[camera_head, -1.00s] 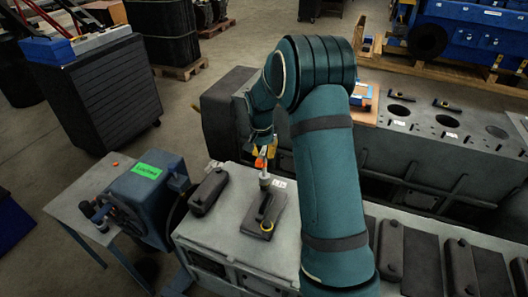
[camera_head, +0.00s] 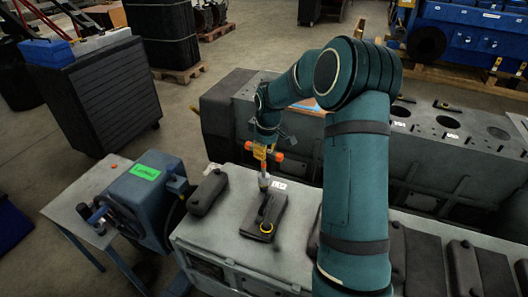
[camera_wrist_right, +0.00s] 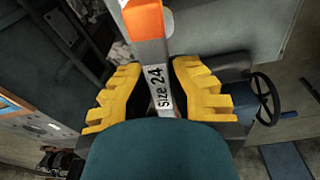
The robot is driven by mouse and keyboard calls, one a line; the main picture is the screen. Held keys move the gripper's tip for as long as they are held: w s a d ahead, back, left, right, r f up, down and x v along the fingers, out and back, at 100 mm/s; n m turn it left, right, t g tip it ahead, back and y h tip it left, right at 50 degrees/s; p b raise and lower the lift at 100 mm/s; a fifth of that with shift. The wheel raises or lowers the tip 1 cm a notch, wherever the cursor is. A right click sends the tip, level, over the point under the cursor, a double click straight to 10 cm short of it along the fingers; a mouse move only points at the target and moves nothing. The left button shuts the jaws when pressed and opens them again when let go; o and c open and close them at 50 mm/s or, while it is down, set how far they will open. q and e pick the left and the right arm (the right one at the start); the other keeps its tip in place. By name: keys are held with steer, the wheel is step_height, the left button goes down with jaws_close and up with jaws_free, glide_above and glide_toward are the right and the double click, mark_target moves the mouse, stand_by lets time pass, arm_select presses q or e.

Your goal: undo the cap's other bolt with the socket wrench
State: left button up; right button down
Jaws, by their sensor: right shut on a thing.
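The socket wrench, grey with orange handle ends (camera_head: 279,157), stands roughly upright over the far end of a dark cap (camera_head: 258,225) on the grey block. Its socket (camera_head: 264,182) appears to be at that end; I cannot tell how fully it sits on the bolt. My right gripper (camera_head: 261,152) is shut on the wrench from above. In the right wrist view, its yellow fingers (camera_wrist_right: 158,88) flank the grey shaft labelled "Size 24", with an orange part (camera_wrist_right: 142,18) beyond. My left gripper is not in view.
Another dark cap (camera_head: 207,192) lies left of this one, and more lie along the block (camera_head: 215,235) to the right. A blue machine with a green label (camera_head: 146,172) stands at the left. A large engine block (camera_head: 430,165) is behind.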

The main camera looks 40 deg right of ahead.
steer(key=n, duration=0.5)
steer(key=shift+r+p, duration=0.1)
steer(key=shift+p, duration=0.3)
steer(key=n+p, duration=0.1)
steer(key=n, duration=0.2)
steer(key=shift+d+n+g+y, duration=0.1)
steer(key=shift+n+g+y, duration=0.2)
steer(key=shift+n+y, duration=0.1)
steer(key=n+p, duration=0.2)
steer(key=n, duration=0.4)
steer(key=shift+r+n+g, duration=0.1)
steer(key=shift+n+g, duration=0.2)
steer(key=shift+n, duration=0.8)
